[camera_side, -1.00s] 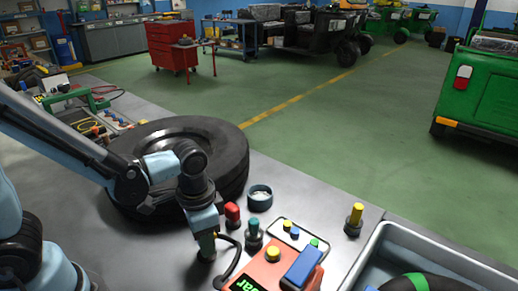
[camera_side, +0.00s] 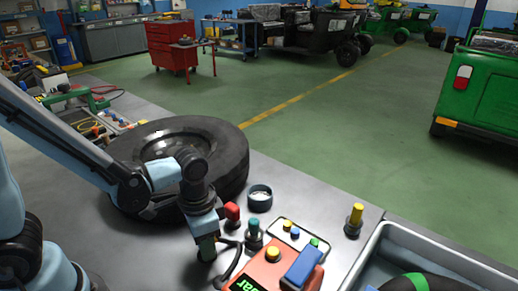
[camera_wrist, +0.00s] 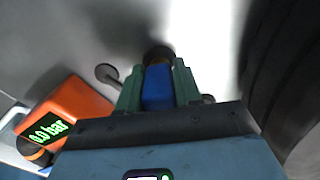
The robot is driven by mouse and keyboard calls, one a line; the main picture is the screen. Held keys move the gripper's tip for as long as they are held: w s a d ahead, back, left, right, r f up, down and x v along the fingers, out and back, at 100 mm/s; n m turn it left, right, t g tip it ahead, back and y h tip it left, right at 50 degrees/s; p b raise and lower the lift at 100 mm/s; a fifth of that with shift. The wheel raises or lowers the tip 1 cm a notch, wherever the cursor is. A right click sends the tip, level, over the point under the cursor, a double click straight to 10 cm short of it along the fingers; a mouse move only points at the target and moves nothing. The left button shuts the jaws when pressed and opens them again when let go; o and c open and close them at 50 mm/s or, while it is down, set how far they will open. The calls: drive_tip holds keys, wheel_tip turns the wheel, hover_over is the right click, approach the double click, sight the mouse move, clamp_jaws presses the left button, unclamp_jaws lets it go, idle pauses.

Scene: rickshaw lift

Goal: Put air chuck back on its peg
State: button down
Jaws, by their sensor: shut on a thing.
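My gripper (camera_side: 207,250) points down over the bench, between the tyre and the orange inflator. In the wrist view its green fingers (camera_wrist: 158,86) are shut on a blue piece with a dark round end, which I take to be the air chuck (camera_wrist: 158,92). In the side view the fingers and my wrist hide most of it. The orange inflator (camera_side: 262,275) has a green "bar" display. I cannot tell for sure which upright is the chuck's peg.
A large tyre (camera_side: 228,160) lies behind my wrist. A red-topped piece (camera_side: 232,212), a green-topped piece (camera_side: 254,232), a small round cup (camera_side: 260,197) and a yellow-topped piece (camera_side: 355,218) stand nearby. A grey tray (camera_side: 410,240) is at the right. Bare bench lies between.

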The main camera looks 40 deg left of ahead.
drive_tip(key=shift+f, duration=0.2)
drive_tip(key=shift+c, duration=2.2)
unclamp_jaws()
drive_tip(key=shift+r, duration=3.5)
